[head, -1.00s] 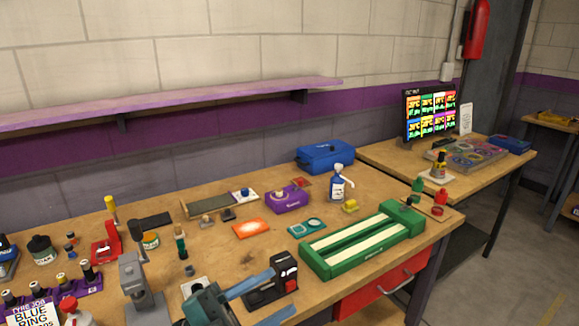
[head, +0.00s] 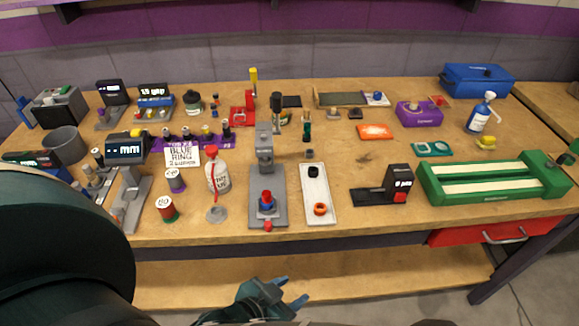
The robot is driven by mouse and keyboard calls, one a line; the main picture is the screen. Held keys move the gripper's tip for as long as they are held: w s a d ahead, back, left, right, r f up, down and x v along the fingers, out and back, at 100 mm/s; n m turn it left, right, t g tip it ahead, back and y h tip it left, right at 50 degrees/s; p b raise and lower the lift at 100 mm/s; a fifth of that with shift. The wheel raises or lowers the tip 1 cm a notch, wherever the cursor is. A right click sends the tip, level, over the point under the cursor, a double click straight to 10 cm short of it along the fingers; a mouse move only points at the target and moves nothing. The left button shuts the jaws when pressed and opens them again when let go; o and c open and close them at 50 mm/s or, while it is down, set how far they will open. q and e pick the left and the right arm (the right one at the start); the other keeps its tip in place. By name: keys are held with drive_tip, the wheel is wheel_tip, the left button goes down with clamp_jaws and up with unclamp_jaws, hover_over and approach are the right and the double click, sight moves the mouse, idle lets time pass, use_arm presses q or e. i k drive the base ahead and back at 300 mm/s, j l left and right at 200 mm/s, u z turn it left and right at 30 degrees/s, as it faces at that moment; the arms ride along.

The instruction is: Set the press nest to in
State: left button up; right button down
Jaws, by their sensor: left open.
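The grey press (head: 265,150) stands upright near the table's front edge, in the middle of the head view. Its nest (head: 267,204) sits towards the front of the grey base, forward of the press head, and carries a blue and red part. A red knob (head: 268,226) is at the front end of the base. My left gripper (head: 291,291) is low in the picture, in front of the table and below the press. Its blue fingers are apart and empty, touching nothing. My right gripper is not in view.
A white tray (head: 319,190) with a black and an orange ring stands close right of the press. A white bottle (head: 218,178) with a red cap stands left. A black gauge (head: 398,184) and green track (head: 480,179) lie right. The front table edge lies between gripper and press.

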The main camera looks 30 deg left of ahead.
sight(274, 212)
drive_tip(key=u, duration=1.05)
